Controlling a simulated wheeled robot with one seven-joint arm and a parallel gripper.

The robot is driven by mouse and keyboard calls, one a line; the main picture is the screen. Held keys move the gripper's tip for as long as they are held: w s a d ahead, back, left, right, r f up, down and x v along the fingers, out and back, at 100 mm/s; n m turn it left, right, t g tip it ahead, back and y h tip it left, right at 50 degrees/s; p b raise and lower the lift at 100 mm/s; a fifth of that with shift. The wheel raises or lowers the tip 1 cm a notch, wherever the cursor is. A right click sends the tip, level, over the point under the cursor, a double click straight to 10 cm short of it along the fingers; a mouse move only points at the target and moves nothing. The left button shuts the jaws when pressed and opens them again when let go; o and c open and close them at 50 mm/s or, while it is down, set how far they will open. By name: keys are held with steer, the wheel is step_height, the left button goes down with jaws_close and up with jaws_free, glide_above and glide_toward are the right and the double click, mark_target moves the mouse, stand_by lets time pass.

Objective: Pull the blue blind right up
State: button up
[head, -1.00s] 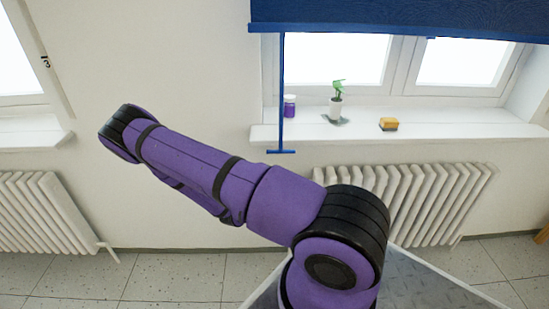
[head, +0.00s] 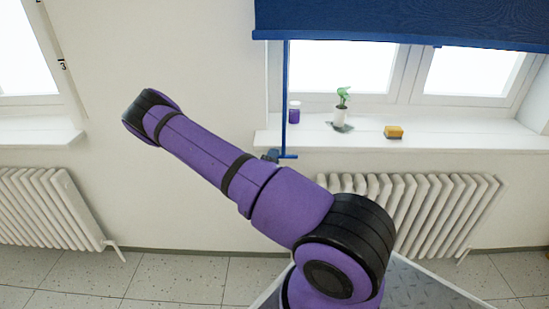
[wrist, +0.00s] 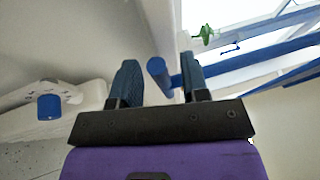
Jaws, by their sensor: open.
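The blue blind (head: 400,22) hangs over the top of the right window. A thin blue rod (head: 286,90) hangs from its left part and ends in a short crossbar (head: 288,156) just below sill level. In the head view my arm hides most of my gripper; a dark tip (head: 271,155) shows beside the crossbar's left end. In the wrist view my gripper (wrist: 160,66) is open. The crossbar's end (wrist: 157,70) shows between the two dark fingers, with the rod (wrist: 260,55) running off to the right. I cannot tell whether a finger touches it.
On the sill (head: 440,131) stand a purple jar (head: 294,113), a potted plant (head: 340,112) and a yellow sponge-like block (head: 393,132). A radiator (head: 420,200) is below, another (head: 45,205) at left.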

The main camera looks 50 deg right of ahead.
steer(key=shift+w+d, duration=0.15)
steer(key=shift+d, duration=0.25)
steer(key=shift+c, duration=0.2)
jaws_close()
steer(key=shift+r, duration=0.15)
